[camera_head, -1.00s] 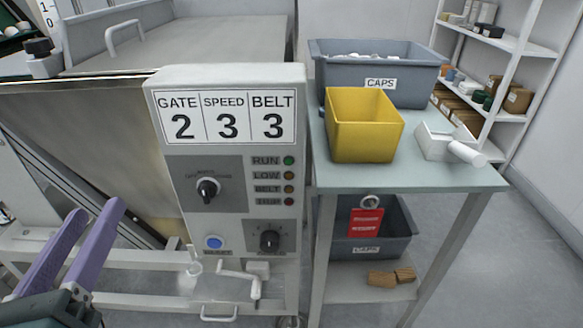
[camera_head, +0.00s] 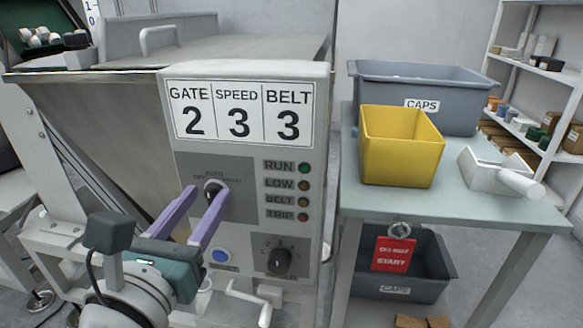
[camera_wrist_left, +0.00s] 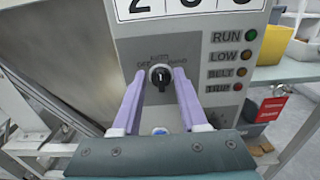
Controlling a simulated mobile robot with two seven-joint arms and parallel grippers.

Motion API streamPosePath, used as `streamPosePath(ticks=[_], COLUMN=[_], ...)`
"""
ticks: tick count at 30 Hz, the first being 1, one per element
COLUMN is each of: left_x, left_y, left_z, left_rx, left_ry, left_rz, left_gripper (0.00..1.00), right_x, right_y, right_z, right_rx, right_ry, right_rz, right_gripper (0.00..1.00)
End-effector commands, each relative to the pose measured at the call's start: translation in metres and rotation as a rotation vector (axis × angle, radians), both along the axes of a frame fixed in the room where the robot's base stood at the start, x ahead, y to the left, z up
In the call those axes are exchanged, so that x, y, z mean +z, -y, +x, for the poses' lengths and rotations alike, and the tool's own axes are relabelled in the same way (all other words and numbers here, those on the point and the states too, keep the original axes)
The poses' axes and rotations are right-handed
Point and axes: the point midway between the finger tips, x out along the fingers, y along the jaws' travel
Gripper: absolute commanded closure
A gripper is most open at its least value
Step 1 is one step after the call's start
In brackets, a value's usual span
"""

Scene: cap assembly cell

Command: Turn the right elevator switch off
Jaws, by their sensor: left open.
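The black rotary switch (camera_head: 211,186) sits on a grey plate on the control panel, with OFF lettering at its upper left, AUTO above and another label at its right. In the left wrist view the switch knob (camera_wrist_left: 160,76) has a pale mark that looks roughly upright. My left gripper (camera_head: 208,192) is open, its two purple fingers on either side of the knob. In the wrist view the left gripper's fingertips (camera_wrist_left: 160,72) flank the knob with gaps; I cannot tell how deep they reach. My right gripper is not in view.
Below the switch are a blue button (camera_head: 221,256) and a second black knob (camera_head: 279,261). Lamps marked RUN, LOW, BELT and TRIP (camera_head: 303,217) stand to the right. A side table (camera_head: 460,215) holds a yellow bin (camera_head: 402,150) and a grey caps crate (camera_head: 455,118).

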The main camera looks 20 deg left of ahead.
Motion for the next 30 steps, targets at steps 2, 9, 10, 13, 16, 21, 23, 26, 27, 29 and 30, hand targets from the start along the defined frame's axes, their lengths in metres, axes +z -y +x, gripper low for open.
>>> streamPosePath(ticks=[2,9,10,13,16,21,23,26,27,29,30], left_x=[0.0004,0.0002,0.0002,0.0002,0.0002,0.0002,0.0003,0.0003,0.0002,0.0001,0.0000], left_y=[-0.0006,-0.0006,-0.0006,-0.0006,-0.0006,-0.0005,-0.0005,-0.0005,-0.0005,-0.0006,-0.0006], left_z=[0.0028,0.0029,0.0029,0.0028,0.0027,0.0026,0.0026,0.0026,0.0026,0.0026,0.0026], left_rx=[0.001,0.000,0.000,0.000,0.000,0.000,0.000,0.000,0.000,0.000,0.000], left_ry=[0.001,0.000,0.000,0.000,0.000,0.001,0.001,0.001,0.001,0.002,0.003], left_rz=[-0.001,-0.001,-0.001,-0.001,-0.001,0.000,0.000,0.000,-0.001,-0.005,-0.009], left_gripper=[0.57,0.60,0.63,0.74,0.86,1.00,1.00,1.00,1.00,1.00,1.00], right_x=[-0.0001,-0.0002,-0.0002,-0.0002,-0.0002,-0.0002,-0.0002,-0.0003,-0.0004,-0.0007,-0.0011], right_y=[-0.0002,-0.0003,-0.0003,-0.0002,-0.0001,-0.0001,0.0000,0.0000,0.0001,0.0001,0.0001], right_z=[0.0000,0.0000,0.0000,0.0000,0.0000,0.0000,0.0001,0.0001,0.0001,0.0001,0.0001], right_rx=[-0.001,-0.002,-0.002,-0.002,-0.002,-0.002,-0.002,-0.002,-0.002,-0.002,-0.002], right_ry=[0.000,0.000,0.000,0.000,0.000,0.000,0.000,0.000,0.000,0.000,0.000], right_rz=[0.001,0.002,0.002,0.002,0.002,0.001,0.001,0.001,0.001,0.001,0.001], right_gripper=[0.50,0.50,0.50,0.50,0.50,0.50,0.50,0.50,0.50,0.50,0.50])
